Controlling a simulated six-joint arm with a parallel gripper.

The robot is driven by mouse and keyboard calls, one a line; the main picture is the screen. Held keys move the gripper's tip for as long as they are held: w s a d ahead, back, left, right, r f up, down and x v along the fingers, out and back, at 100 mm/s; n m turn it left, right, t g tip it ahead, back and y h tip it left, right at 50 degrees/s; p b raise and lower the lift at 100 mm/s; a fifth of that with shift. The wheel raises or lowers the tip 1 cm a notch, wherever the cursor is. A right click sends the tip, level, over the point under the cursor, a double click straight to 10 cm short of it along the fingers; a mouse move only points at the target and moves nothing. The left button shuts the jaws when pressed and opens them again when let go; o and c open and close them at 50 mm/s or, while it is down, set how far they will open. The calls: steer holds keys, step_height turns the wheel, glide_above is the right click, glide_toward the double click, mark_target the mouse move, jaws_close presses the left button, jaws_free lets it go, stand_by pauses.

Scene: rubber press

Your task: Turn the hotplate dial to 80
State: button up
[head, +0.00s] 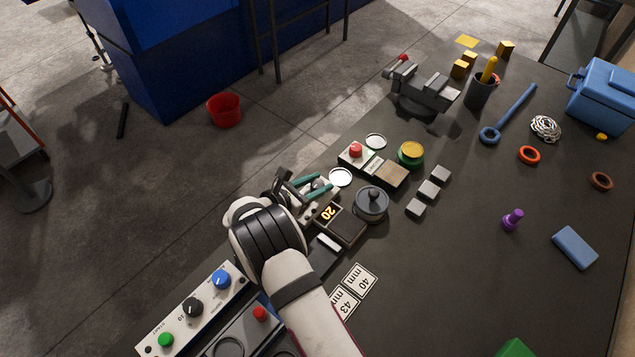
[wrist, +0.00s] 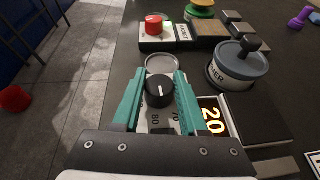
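The hotplate dial (wrist: 159,91) is a black round knob with a white pointer line. Its white panel (wrist: 160,122) shows scale marks, with 80 and 70 legible below the knob. The hotplate's display (wrist: 211,116) reads 20 in orange; it also shows in the head view (head: 328,213). My gripper (wrist: 159,76) has its two teal fingers apart, one on each side of the dial, with slight gaps visible. Whether the fingertips are level with the knob or above it is unclear. In the head view my gripper (head: 319,186) hides most of the dial.
A grey lidded pot (head: 371,203) stands beside the hotplate's dark top (head: 346,227). A clear round dish (head: 341,177) lies beyond the dial. A device with a red knob (head: 356,150) stands further back. A control box (head: 200,304) is at lower left. The table's right side has free room.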

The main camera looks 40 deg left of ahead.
jaws_close()
steer(key=shift+a+m+h, duration=0.15)
steer(key=shift+m+h, duration=0.85)
steer(key=shift+m+g+h, duration=0.6)
steer(key=shift+m+h, duration=0.5)
steer(key=shift+h, duration=0.2)
steer(key=o, duration=0.7)
jaws_free()
